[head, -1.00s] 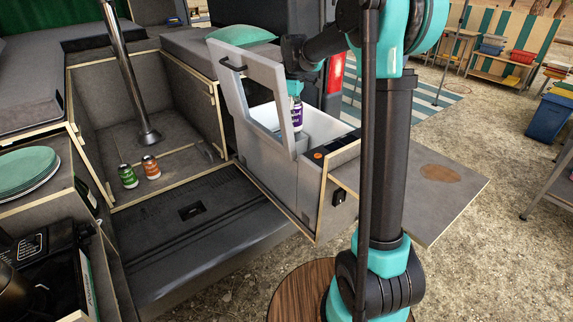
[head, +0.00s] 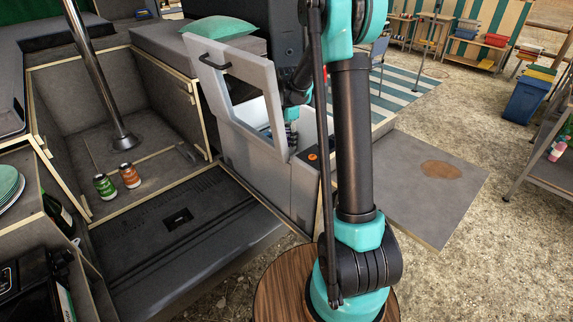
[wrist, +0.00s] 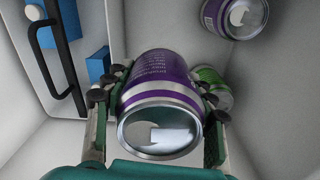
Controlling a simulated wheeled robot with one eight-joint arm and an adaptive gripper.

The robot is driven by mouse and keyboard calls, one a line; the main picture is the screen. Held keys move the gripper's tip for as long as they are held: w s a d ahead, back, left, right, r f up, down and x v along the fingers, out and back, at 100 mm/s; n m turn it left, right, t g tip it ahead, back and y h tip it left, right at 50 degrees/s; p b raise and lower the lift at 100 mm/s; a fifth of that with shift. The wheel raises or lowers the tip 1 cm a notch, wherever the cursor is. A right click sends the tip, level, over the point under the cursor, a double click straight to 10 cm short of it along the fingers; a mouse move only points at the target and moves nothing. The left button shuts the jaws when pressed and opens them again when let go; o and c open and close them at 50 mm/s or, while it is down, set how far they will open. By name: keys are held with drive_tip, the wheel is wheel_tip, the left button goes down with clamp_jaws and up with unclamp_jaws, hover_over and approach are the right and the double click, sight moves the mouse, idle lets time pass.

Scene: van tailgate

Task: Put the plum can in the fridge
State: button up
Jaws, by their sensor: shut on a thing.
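The plum can (wrist: 160,85), purple and white with a silver end, is between the two fingers of my gripper (wrist: 158,98) in the wrist view. My gripper is shut on it inside the white-walled fridge. In the head view the grey fridge (head: 302,190) stands with its lid (head: 238,85) raised. My gripper (head: 291,132) reaches down into its opening there, and the can is hidden. Whether the can touches the fridge floor cannot be told.
Inside the fridge are another purple can (wrist: 236,17), a green can (wrist: 211,88) partly behind my finger, and blue items (wrist: 98,66) beside a dark bar. Green (head: 105,187) and orange (head: 130,175) jars stand left of the fridge.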

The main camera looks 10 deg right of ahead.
wheel_tip(320, 180, down, 12)
drive_tip(key=shift+f, duration=0.1)
idle(0.4)
drive_tip(key=o, duration=1.6)
drive_tip(key=shift+f, duration=0.1)
wheel_tip(320, 180, up, 12)
drive_tip(key=shift+r, duration=0.1)
